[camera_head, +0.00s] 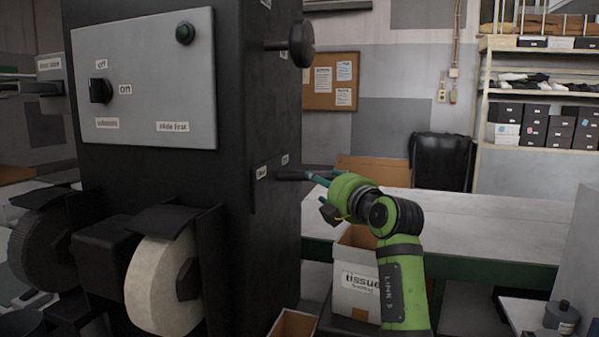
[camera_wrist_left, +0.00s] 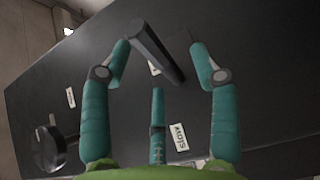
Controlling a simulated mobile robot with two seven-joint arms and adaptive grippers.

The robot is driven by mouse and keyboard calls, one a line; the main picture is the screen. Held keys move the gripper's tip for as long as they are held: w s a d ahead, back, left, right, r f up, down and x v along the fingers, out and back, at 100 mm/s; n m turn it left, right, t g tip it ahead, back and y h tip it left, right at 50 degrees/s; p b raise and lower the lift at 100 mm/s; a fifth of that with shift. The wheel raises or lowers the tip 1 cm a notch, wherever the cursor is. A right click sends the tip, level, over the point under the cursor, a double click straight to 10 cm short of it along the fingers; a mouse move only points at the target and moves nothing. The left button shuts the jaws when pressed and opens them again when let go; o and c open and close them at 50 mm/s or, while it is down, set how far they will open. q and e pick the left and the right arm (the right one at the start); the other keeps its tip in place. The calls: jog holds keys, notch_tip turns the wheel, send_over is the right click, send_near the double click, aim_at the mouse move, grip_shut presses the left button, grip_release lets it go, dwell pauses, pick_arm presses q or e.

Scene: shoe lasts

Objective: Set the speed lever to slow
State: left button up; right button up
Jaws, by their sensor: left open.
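The speed lever is a dark bar (camera_head: 290,176) sticking out from the right side of the black machine. In the left wrist view the lever (camera_wrist_left: 158,52) stands between my finger tips, beside a partly hidden label (camera_wrist_left: 154,68). A label reading "slow" (camera_wrist_left: 179,137) lies apart from the lever, closer to the bottom of that view. My left gripper (camera_head: 318,178) is at the lever's outer end in the head view. Its three teal fingers (camera_wrist_left: 160,60) are spread open around the lever; whether any finger touches it I cannot tell. My right gripper is not in view.
A black round knob (camera_head: 302,44) juts out above the lever. The machine's front has a grey switch panel (camera_head: 150,135) and a pale grinding wheel (camera_head: 160,285). A bench (camera_head: 480,225) lies behind.

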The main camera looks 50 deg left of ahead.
aim_at(318, 174)
pick_arm(q)
jog(key=shift+w+r+p, duration=0.1)
jog(key=shift+r+p, duration=0.3)
jog(key=shift+r, duration=0.35)
jog(key=p+x, duration=0.2)
jog(key=x, duration=0.1)
jog(key=shift+r, duration=0.2)
jog(key=shift+f+x, duration=0.25)
jog(key=shift+x, duration=0.75)
jog(key=shift+a, duration=0.1)
jog(key=shift+c, duration=0.4)
grip_shut()
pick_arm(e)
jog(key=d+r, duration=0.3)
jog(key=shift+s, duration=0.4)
